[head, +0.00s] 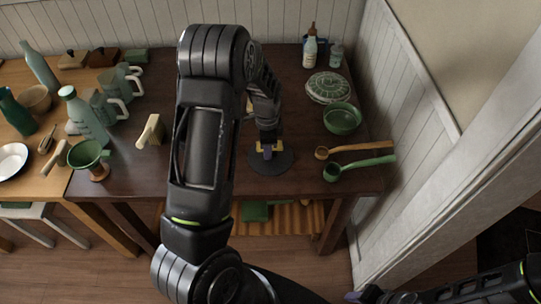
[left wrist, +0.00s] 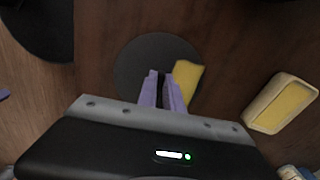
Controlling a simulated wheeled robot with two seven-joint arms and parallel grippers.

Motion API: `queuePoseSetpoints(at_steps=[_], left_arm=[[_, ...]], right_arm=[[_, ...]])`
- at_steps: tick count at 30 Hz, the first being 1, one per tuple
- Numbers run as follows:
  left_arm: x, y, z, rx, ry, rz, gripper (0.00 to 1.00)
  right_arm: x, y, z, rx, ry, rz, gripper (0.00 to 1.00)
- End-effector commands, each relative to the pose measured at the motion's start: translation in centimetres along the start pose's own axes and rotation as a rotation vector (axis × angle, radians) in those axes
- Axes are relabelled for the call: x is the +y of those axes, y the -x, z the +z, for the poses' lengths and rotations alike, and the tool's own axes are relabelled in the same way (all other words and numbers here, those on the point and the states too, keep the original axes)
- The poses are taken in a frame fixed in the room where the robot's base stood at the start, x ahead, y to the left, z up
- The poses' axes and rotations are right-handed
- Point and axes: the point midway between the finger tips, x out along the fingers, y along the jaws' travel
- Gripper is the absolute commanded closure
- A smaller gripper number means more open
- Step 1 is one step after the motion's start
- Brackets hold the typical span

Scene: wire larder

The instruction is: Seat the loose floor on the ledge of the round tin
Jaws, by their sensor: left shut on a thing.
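A dark grey round disc, which I take for the loose floor (head: 284,163), shows under my left gripper (head: 267,150) over the dark table. It also shows in the left wrist view (left wrist: 135,65). The fingers hide the exact grip, and I cannot tell whether the disc touches the table. I cannot make out a round tin with a ledge. My right gripper (head: 356,296) shows only in part at the bottom edge of the head view.
A cream block (head: 151,131) stands left of the disc. A green funnel (head: 87,155), bottles and mugs are further left. A green bowl (head: 342,118), a patterned round dish (head: 328,88) and two ladles (head: 360,166) are on the right.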

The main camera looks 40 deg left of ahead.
Motion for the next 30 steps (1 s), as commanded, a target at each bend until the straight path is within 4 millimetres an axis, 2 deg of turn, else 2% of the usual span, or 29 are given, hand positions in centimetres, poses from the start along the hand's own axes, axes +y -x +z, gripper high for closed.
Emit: queuePoseSetpoints(at_steps=[10,14,17,27,30], left_arm=[[0.0,0.1,0.0,0.000,0.000,-0.001,1.00],[-0.1,0.8,-0.1,0.002,0.000,-0.002,1.00],[-0.1,2.1,-0.1,0.004,0.001,-0.004,1.00],[-0.1,8.4,-0.1,0.003,0.000,-0.004,1.00],[-0.1,9.5,-0.1,0.002,-0.001,-0.003,1.00]], right_arm=[[0.0,0.0,0.0,0.000,0.000,0.000,0.64],[0.1,-0.2,0.0,0.000,0.000,0.000,0.64],[0.1,-0.4,0.0,0.001,0.001,-0.001,0.64],[0.4,-1.3,-0.2,0.004,0.003,-0.004,0.64],[0.4,-1.4,-0.2,0.004,0.004,-0.005,0.64]])
